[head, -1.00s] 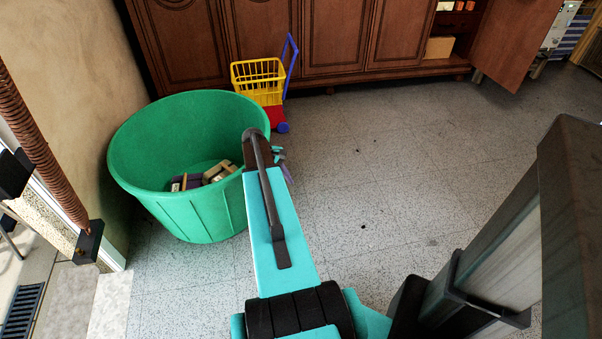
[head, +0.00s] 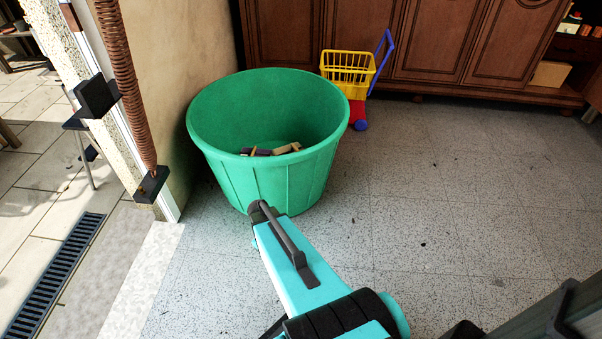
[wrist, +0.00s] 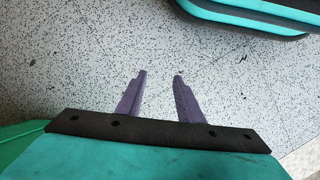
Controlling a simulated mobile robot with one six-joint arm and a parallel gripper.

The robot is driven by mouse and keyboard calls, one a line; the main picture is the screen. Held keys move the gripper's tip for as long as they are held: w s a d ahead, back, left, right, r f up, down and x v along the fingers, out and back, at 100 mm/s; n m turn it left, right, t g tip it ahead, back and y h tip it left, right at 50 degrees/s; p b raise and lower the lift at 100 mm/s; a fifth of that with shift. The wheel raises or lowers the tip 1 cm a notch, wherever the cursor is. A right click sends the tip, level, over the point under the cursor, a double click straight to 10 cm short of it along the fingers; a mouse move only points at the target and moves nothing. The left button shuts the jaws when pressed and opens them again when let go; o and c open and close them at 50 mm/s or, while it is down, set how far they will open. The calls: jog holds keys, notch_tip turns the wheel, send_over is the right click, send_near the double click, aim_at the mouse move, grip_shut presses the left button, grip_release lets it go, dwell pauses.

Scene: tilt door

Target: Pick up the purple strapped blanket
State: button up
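A small dark purple bundle with tan strips, which looks like the purple strapped blanket (head: 263,152), lies inside a large green tub (head: 267,180). Only its top shows over the tub's near rim. My gripper (wrist: 160,76) shows in the wrist view with two purple fingers apart and only speckled floor between them, so it is open and empty. In the head view the fingers are hidden behind my arm, which ends low in front of the tub. A green edge of the tub (wrist: 14,145) shows at the lower left of the wrist view.
A second tan and grey bundle (head: 288,148) lies beside the purple one. A yellow toy cart (head: 348,68) stands behind the tub by the brown cabinets (head: 440,45). A wall and doorway edge are at left. The floor at right is clear.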

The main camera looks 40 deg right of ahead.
jog(key=s+a+f+b, duration=0.2)
jog(key=s+a+f, duration=0.2)
jog(key=a, duration=0.2)
jog(key=s+a+f+b, duration=0.3)
jog(key=s+a+f, duration=0.1)
jog(key=a, duration=0.3)
jog(key=s+a+f+g+b, duration=0.1)
jog(key=s+a+f+b, duration=0.1)
jog(key=s+a+f, duration=0.2)
jog(key=a+f, duration=0.1)
jog(key=a, duration=0.2)
jog(key=shift+s+f+y, duration=0.2)
jog(key=shift+f+y, duration=0.05)
jog(key=shift+y, duration=0.05)
